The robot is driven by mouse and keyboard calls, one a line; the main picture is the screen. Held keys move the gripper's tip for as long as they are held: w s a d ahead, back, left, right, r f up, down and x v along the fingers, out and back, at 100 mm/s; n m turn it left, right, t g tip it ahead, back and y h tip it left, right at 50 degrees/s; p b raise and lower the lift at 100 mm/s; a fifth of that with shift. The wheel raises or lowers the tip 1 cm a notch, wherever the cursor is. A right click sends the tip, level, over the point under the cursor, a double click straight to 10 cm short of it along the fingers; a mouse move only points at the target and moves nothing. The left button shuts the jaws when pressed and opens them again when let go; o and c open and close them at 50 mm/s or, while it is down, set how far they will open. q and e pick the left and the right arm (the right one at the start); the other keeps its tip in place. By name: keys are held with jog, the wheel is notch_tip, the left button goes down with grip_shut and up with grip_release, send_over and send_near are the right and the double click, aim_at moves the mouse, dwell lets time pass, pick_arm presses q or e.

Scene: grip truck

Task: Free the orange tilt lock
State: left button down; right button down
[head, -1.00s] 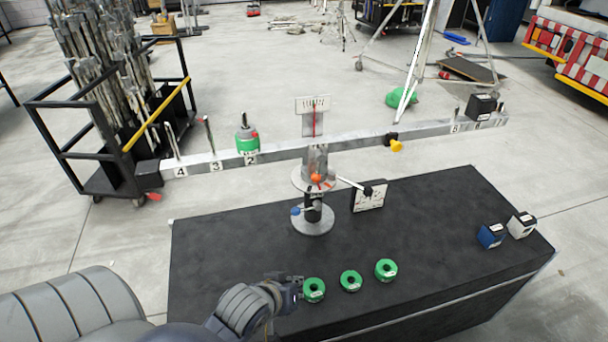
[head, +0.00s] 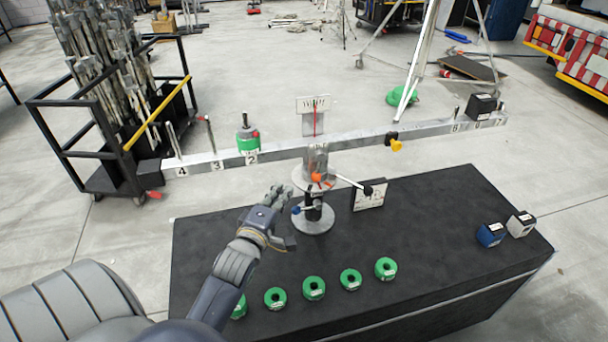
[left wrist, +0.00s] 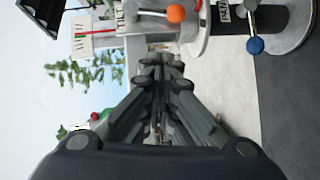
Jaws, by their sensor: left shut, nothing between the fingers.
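The orange tilt lock knob (head: 317,178) sits on the balance column, just below the beam pivot. It also shows near the top of the left wrist view (left wrist: 176,13). A blue knob (head: 295,211) is lower on the column, and shows in the wrist view (left wrist: 255,45). The long grey beam (head: 350,139) is tilted, its right end higher in the picture. My left gripper (head: 282,196) is left of the column, apart from the orange knob, shut and empty. In the wrist view its fingers (left wrist: 160,75) are together. My right gripper is not in view.
Several green ring weights (head: 314,288) lie along the front of the black table (head: 420,235). Blue (head: 490,235) and white (head: 521,224) blocks stand at its right. A green weight (head: 247,140) sits on the beam's left arm. A lever with a black end (head: 367,190) sticks out right of the column.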

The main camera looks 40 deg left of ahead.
aim_at(314, 167)
pick_arm(q)
jog(key=shift+w+f+p, duration=0.2)
jog(key=shift+w+p, duration=0.05)
jog(key=shift+w, duration=1.4)
jog(key=shift+w+f+p, duration=0.2)
jog(key=shift+w+f, duration=0.05)
jog(key=shift+w, duration=1.35)
jog(key=shift+w+f+p, duration=0.2)
jog(key=shift+w+p, duration=0.05)
jog(key=shift+w, duration=1.4)
jog(key=shift+d, duration=0.1)
jog(key=shift+w+d+f+n+b, duration=0.3)
jog(key=shift+f+b, duration=0.1)
jog(key=shift+b, duration=0.4)
jog(key=shift+w+d+f+n+t+b, duration=0.15)
jog(key=shift+w+n+t+b, duration=0.15)
jog(key=shift+n+t+b, duration=0.3)
jog(key=shift+s, duration=0.1)
